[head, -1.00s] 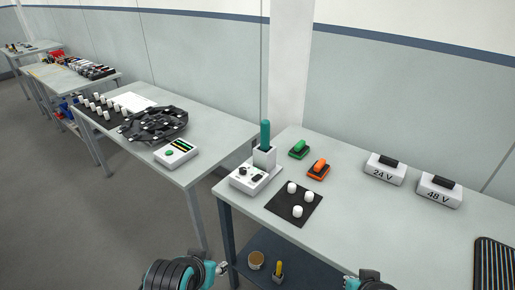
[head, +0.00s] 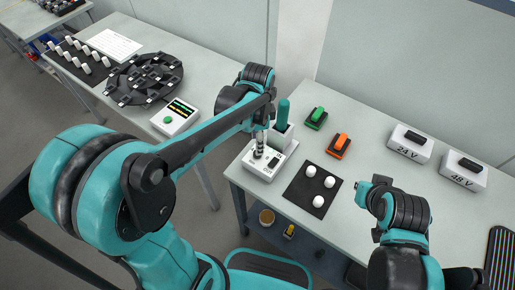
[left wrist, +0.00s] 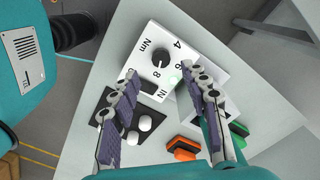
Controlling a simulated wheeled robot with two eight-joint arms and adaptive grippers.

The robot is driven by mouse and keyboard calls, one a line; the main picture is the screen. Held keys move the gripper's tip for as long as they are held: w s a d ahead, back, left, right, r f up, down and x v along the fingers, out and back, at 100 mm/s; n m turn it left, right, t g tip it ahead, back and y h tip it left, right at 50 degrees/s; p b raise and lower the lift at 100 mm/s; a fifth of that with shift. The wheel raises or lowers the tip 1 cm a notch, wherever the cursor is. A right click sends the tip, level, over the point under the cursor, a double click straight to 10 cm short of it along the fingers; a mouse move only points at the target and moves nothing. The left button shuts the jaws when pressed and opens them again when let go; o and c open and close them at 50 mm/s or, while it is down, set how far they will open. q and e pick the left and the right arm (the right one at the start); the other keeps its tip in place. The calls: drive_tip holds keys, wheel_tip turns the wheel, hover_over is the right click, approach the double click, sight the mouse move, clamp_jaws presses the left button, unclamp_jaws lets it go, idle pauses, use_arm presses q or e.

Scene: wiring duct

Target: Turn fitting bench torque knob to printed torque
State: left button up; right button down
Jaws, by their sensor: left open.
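The torque knob (left wrist: 158,57), black and round, sits on a white unit printed with "Nm" and the numbers 4, 6 and 8 in the left wrist view. In the head view this white unit (head: 258,173) is at the near left corner of the right bench. My left gripper (left wrist: 160,76) is open, its two fingers apart and pointing down toward the unit and knob, with nothing between them. It also shows in the head view (head: 260,146), just over the unit and partly hiding the knob. My right gripper (head: 363,190) is over the bench, its fingers too small to judge.
A teal-handled tool (head: 282,116) stands upright in a white holder just behind the unit. A black mat (head: 300,188) with white caps is to the right. Green (head: 316,118) and orange (head: 339,145) items lie behind it. The 24 V (head: 411,143) and 48 V (head: 463,171) boxes stand farther right.

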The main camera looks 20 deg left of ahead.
use_arm(q)
wheel_tip(320, 180, down, 6)
drive_tip(key=shift+w+a+f+b, duration=0.1)
drive_tip(key=shift+b, duration=0.85)
clamp_jaws()
